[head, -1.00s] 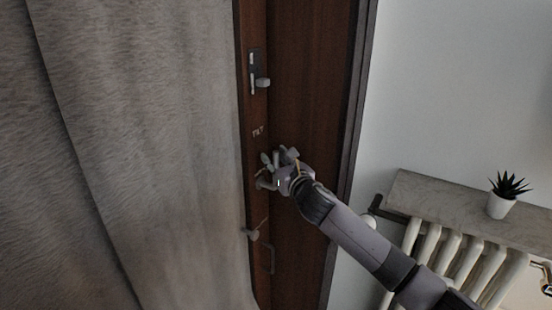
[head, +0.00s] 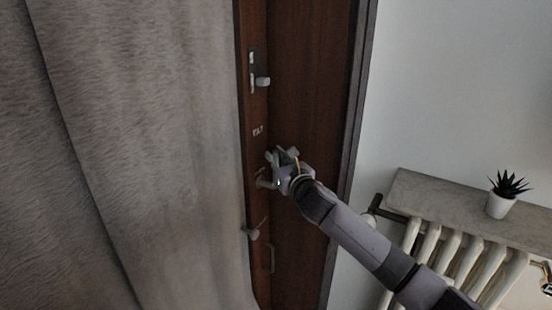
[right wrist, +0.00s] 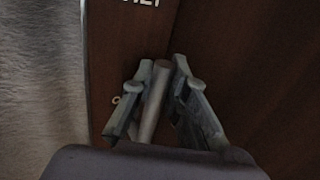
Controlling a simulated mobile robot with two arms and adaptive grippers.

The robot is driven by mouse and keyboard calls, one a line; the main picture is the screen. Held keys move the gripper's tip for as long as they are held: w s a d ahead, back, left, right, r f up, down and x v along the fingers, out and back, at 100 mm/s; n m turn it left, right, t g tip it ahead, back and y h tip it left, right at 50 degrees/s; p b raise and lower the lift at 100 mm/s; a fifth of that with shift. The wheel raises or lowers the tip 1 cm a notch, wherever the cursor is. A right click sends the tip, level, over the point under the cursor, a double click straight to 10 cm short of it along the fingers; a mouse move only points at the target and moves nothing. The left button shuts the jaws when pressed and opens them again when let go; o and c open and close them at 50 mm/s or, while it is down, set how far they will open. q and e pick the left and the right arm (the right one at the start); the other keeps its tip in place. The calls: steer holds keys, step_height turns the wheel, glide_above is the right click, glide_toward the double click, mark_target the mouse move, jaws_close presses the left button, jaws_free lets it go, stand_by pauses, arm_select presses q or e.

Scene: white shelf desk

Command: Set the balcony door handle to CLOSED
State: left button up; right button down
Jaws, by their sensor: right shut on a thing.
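The balcony door (head: 310,110) is dark brown wood. A grey rod-like door handle (right wrist: 151,108) stands between the two fingers of my right gripper (right wrist: 161,78) in the right wrist view, tilted slightly to the right. In the head view my right gripper (head: 281,157) is at the door's left edge strip, shut on this handle, whose grey base (head: 265,183) shows just below the fingers. A white TILT label (head: 258,131) sits above the gripper; its lower part shows in the right wrist view (right wrist: 142,4). Most of the handle is hidden in the head view. My left gripper is not in view.
A grey curtain (head: 130,150) hangs close on the left. A lock fitting (head: 260,75) is higher on the door strip, a grey knob (head: 252,233) lower. A radiator (head: 445,260) under a stone shelf (head: 440,205) with a potted plant (head: 499,205) stands at right.

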stand_by(0.3)
steer(key=shift+s+a+f+n+b, duration=0.25)
steer(key=shift+s+n+b, duration=0.15)
steer(key=shift+b, duration=0.45)
steer(key=shift+s+a+f+n+t+y+b, duration=0.25)
steer(key=shift+s+a+n+t+y+b, duration=0.35)
steer(key=shift+n+b, duration=0.75)
steer(key=shift+s+a+f+n+t+y+b, duration=0.35)
steer(key=shift+s+n+b, duration=0.4)
steer(key=shift+b, duration=1.25)
steer(key=shift+s+a+f+n+t+y+b, duration=0.15)
steer(key=shift+s+a+n+t+y+b, duration=0.4)
steer(key=shift+n+b, duration=0.85)
steer(key=shift+m, duration=0.3)
steer(key=c, duration=1.6)
jaws_free()
steer(key=shift+o, duration=0.2)
steer(key=shift+s+r, duration=0.1)
steer(key=shift+d, duration=0.1)
steer(key=v, duration=1.2)
